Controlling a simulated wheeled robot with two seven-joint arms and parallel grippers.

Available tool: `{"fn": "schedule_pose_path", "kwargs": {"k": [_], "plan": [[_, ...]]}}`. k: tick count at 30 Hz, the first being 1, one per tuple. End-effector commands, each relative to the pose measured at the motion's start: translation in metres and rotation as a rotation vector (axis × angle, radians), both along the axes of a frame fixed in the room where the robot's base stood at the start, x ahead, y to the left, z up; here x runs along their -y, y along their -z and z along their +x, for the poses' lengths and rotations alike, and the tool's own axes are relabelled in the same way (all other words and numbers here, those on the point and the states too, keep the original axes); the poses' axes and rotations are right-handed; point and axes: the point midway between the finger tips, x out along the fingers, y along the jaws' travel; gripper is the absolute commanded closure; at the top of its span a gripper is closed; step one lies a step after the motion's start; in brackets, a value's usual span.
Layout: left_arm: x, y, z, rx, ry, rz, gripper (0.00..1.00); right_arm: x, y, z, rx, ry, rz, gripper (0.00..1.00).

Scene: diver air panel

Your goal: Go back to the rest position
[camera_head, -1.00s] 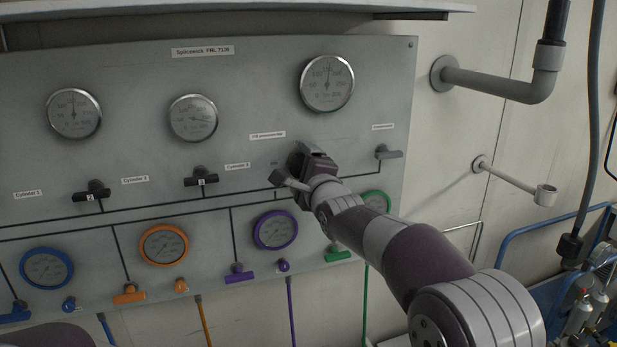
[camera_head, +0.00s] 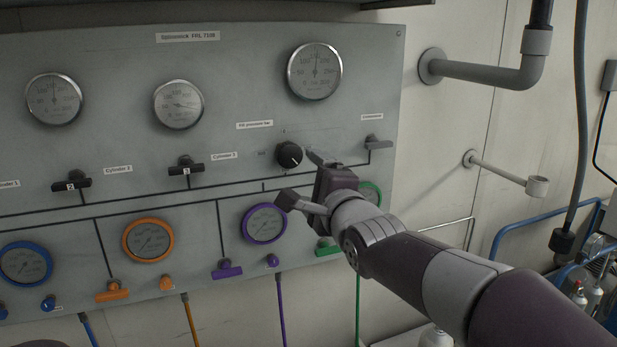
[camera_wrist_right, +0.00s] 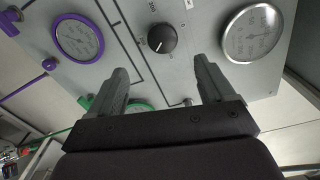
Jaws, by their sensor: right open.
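My right gripper (camera_head: 300,178) is in front of the grey air panel (camera_head: 225,75), just below and to the right of the black round knob (camera_head: 289,155). Its two fingers are apart and nothing is between them. In the right wrist view the open fingers (camera_wrist_right: 163,85) point toward the panel, and the black knob (camera_wrist_right: 162,38) is beyond their tips, apart from them. My left gripper does not show. The green gauge (camera_head: 369,193) is partly hidden behind my right arm.
Black valve handles (camera_head: 186,168) and coloured handles, such as the purple one (camera_head: 227,270), stick out of the panel. Grey pipes (camera_head: 490,75) jut from the wall at the right. A dark hose (camera_head: 578,130) hangs there.

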Motion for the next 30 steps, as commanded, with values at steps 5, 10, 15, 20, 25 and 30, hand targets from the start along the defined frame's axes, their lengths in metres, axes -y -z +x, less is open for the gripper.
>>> {"fn": "schedule_pose_path", "kwargs": {"k": [5,10,15,20,25,30], "plan": [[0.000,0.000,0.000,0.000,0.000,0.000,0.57,0.012,0.094,-0.017,-0.111,-0.080,-0.674,0.18],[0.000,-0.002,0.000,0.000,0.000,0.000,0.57,0.066,0.242,-0.099,-0.379,-0.486,-1.370,0.18],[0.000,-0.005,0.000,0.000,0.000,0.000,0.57,0.113,0.325,-0.204,-0.571,-0.950,-1.592,0.18],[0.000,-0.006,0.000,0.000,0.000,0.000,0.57,0.137,0.353,-0.261,-0.721,-1.075,-1.528,0.18],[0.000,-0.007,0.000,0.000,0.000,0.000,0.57,0.146,0.354,-0.262,-0.754,-1.050,-1.504,0.18],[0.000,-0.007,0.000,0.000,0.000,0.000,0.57,0.145,0.354,-0.261,-0.753,-1.049,-1.505,0.18]]}}
